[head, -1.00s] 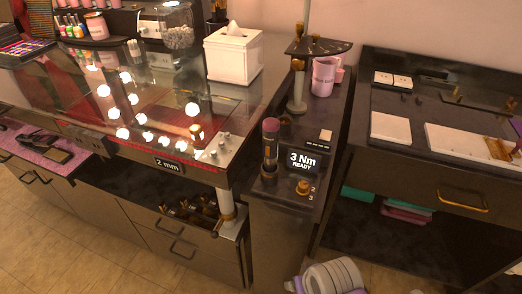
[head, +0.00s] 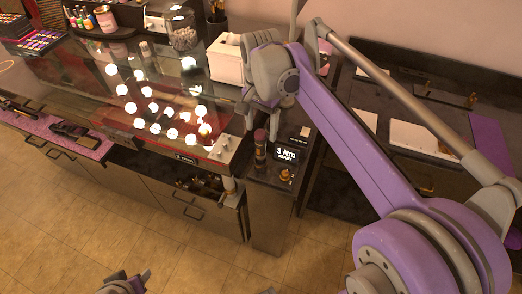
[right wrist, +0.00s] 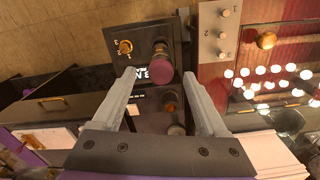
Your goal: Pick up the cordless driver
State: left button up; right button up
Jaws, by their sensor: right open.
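The cordless driver (head: 260,150) is a dark upright cylinder with a pinkish-purple cap. It stands on the narrow dark stand beside a display reading "3 Nm". In the right wrist view the driver (right wrist: 161,63) shows its pink cap between and just beyond the fingertips. My right gripper (head: 262,118) is open and empty, above and slightly behind the driver in the head view; its two fingers (right wrist: 160,78) are spread in the wrist view. Part of my left gripper (head: 128,283) shows at the bottom edge of the head view; its jaws are not clear.
A brass knob (head: 286,174) and the display (head: 286,154) sit right beside the driver. The glass-topped lit counter (head: 100,90) is to the left, with a white tissue box (head: 226,60) at its back. A dark desk (head: 345,140) is on the right, partly behind my arm.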

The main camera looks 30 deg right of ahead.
aim_at(261, 150)
notch_tip(261, 150, down, 10)
jog(key=shift+a+r, duration=0.15)
dwell(0.3)
grip_shut()
